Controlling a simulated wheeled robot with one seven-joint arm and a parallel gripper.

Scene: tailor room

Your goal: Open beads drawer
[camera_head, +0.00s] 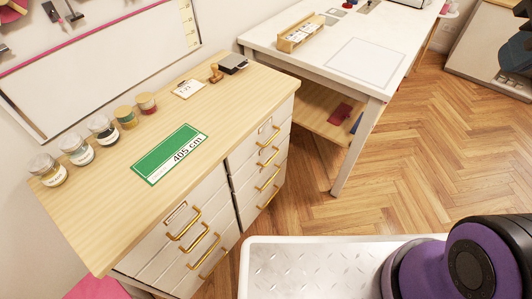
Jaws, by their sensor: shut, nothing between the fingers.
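A white drawer cabinet with a light wood top (100,215) stands at the left. It has two columns of drawers with brass handles. The left column's top handle (184,224) and the right column's top handle (269,137) sit at the upper edge of the fronts. All visible drawer fronts look shut. Small label holders show on some fronts, but I cannot read them, so I cannot tell which is the beads drawer. My gripper is out of view; only a purple and black part of my arm shows at the lower right.
A white table (290,66) stands behind, at right. Wood floor (430,150) is clear at right.

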